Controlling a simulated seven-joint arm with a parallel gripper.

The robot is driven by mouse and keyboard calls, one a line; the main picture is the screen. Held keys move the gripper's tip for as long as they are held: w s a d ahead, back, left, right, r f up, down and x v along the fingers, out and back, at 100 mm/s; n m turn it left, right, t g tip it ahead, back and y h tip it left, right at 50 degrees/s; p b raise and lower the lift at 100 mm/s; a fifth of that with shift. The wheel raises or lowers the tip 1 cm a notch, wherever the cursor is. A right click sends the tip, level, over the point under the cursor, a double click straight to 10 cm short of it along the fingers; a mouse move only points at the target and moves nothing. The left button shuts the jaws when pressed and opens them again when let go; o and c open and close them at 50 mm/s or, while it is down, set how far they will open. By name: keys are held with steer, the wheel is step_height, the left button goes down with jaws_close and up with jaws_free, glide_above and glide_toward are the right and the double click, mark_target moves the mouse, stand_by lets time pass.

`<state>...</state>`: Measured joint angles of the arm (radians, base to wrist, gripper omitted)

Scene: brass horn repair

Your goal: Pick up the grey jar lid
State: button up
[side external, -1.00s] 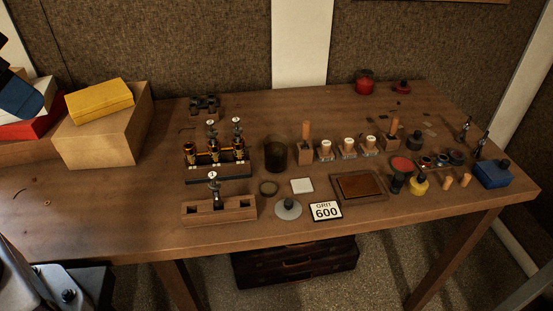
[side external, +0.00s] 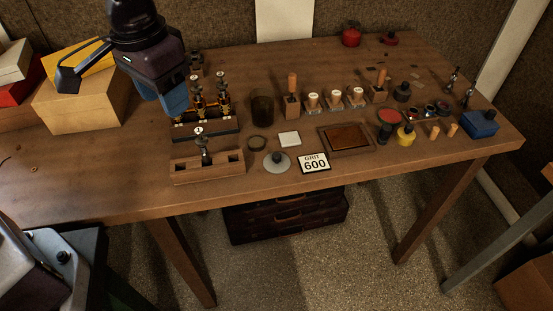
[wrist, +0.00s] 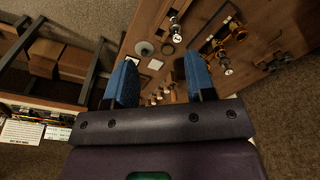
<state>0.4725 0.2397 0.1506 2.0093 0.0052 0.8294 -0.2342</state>
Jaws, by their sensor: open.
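The grey jar lid (side external: 277,162), a flat pale disc with a dark knob on top, lies on the table near its front edge. It also shows in the wrist view as a small grey disc (wrist: 144,48) beyond the fingertips. My gripper (side external: 174,102) is in the air at the upper left of the side view, well apart from the lid. Its blue fingers are spread with nothing between them, and the gap (wrist: 161,72) shows in the wrist view.
Beside the lid are a dark ring (side external: 256,144), a white square (side external: 289,139) and the GRIT 600 card (side external: 314,163). A wooden block with a valve (side external: 208,168) stands left of it, and a dark glass jar (side external: 262,107) behind. The front table strip is clear.

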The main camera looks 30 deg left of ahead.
steer(key=w+d+f+n+y, duration=0.1)
steer(key=w+d+f+n, duration=0.1)
steer(key=w+d+f, duration=0.75)
steer(key=n+t, duration=0.2)
steer(key=n, duration=0.2)
glide_toward(276, 155)
steer(key=x, duration=0.4)
steer(key=shift+s+f, duration=0.1)
steer(key=shift+s, duration=0.1)
steer(key=shift+w+x, duration=0.15)
steer(key=shift+x, duration=1.2)
steer(key=shift+w+x, duration=0.1)
steer(key=shift+x, duration=1.25)
steer(key=shift+c, duration=0.2)
jaws_close()
